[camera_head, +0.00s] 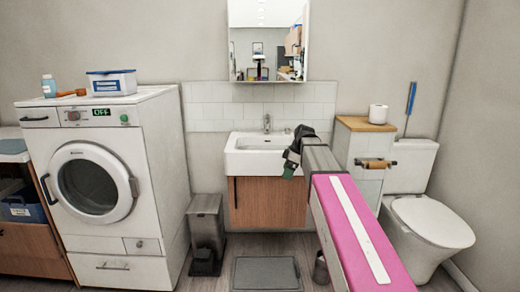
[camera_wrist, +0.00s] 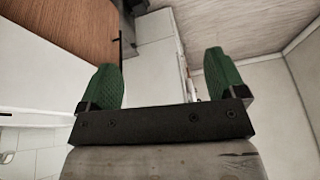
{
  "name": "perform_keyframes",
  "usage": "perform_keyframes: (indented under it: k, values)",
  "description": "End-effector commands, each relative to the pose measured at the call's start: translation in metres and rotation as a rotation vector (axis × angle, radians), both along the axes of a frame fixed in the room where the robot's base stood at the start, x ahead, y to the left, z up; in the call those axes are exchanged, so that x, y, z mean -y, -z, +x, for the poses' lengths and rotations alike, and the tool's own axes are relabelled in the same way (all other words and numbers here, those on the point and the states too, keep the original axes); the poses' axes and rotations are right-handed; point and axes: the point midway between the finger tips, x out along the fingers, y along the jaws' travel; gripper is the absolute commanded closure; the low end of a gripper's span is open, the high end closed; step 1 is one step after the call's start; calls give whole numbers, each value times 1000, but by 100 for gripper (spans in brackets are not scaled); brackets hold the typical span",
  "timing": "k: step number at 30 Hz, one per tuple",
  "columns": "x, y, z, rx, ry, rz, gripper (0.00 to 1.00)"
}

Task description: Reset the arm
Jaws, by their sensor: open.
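My arm reaches forward from the lower right in the head view, with a pink and white link in front. My gripper (camera_head: 292,158) shows at its far end, in front of the right side of the white sink (camera_head: 262,152). In the wrist view my gripper (camera_wrist: 165,85) has its two green fingers wide apart, with nothing between them. The wrist view is turned, with brown wood at upper left and a white surface below it.
A washing machine (camera_head: 95,190) stands at left with a blue-and-white box (camera_head: 111,83) on top. A pedal bin (camera_head: 206,225) and grey mat (camera_head: 266,273) are on the floor. A toilet (camera_head: 425,220) and a cabinet with a toilet roll (camera_head: 378,114) stand at right. A mirror (camera_head: 268,45) hangs above the sink.

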Motion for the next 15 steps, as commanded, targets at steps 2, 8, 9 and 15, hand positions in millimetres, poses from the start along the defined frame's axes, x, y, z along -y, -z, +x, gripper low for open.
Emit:
perform_keyframes:
  k: [2, 8, 9, 15]
  values:
    - [2, 13, -7, -17, 46, -11, 10]
    - [9, 50, -26, -67, 199, -47, 10]
    - [11, 59, -31, -79, 237, -56, 10]
    - [24, 120, -70, -153, 510, -121, 10]
